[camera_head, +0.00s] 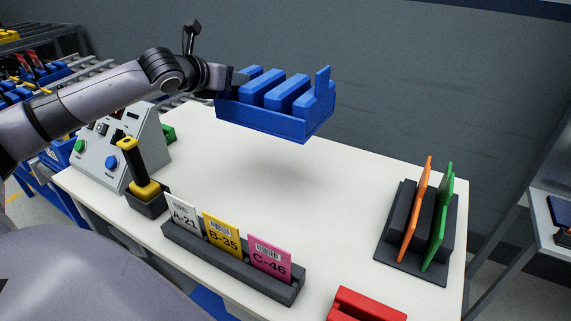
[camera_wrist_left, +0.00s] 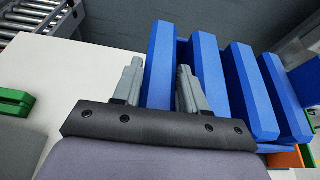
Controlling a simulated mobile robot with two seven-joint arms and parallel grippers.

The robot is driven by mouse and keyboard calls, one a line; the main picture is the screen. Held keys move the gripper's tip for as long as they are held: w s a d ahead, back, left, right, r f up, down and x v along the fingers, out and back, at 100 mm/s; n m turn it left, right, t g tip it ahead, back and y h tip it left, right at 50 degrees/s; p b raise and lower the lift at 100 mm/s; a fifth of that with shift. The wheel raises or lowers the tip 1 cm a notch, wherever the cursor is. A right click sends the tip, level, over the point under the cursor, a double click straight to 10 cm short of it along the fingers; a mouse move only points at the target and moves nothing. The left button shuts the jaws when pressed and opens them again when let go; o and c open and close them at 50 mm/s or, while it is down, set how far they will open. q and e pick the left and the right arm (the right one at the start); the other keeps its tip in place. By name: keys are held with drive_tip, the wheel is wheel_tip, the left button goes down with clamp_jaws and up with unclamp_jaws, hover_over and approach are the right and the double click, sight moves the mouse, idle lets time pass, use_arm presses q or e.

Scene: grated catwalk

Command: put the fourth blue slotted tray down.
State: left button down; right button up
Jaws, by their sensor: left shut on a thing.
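The blue slotted tray (camera_head: 262,122) has several upright blue dividers and is held in the air above the back of the white table (camera_head: 330,185), roughly level. A soft shadow lies on the table below it. My left gripper (camera_head: 230,78) comes in from the left and is shut on the tray's left end. My right gripper is not in view.
A black stand (camera_head: 385,245) with orange and green plates is at right, a red block (camera_head: 365,304) in front. The table's middle is clear.

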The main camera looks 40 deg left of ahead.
use_arm(q)
drive_tip(key=shift+d, duration=0.25)
drive_tip(key=shift+w+f+b, duration=0.1)
drive_tip(key=shift+f+b, duration=1.95)
drive_tip(key=shift+f, duration=8.05)
drive_tip(key=c, duration=0.7)
unclamp_jaws()
drive_tip(key=shift+f, duration=0.1)
drive_tip(key=shift+o, duration=0.4)
